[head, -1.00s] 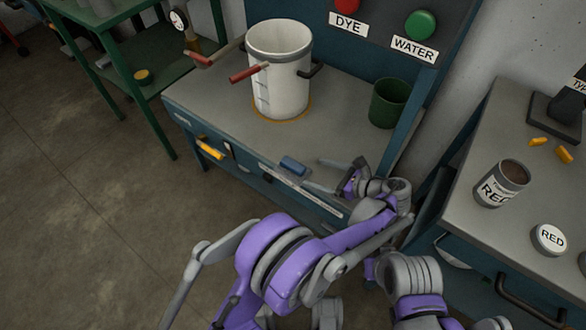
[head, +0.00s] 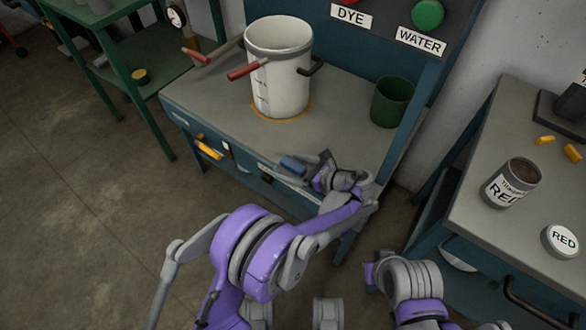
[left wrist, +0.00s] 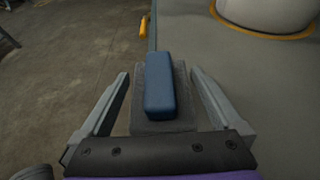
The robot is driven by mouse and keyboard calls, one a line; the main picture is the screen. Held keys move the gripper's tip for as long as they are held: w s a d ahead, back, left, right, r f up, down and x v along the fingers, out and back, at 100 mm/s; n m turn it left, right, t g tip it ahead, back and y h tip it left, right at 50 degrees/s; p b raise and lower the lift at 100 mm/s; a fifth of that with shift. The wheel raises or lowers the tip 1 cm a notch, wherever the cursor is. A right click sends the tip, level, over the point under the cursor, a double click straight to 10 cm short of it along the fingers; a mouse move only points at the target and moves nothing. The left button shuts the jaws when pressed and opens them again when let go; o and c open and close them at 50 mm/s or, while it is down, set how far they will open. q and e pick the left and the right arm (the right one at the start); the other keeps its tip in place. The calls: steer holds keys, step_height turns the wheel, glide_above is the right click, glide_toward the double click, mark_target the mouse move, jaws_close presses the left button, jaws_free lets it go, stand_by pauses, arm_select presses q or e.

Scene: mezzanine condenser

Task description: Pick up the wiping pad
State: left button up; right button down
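The wiping pad (head: 292,164) has a blue block-shaped grip on a flat grey base. It lies near the front edge of the bench (head: 215,88), and it also shows in the left wrist view (left wrist: 160,88). My left gripper (head: 304,170) is at the pad. In the left wrist view my left gripper (left wrist: 160,75) is open, with one finger on each side of the pad and small gaps between. My right gripper is not clearly seen; only links of my right arm show at the lower right.
A white pot (head: 280,75) with red-tipped and black handles stands behind the pad on an orange ring. A green cup (head: 391,102) stands at the bench's right. A second counter (head: 478,160) at right holds a RED can (head: 510,184) and its lid (head: 560,240).

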arm_select(q)
steer(key=c, duration=1)
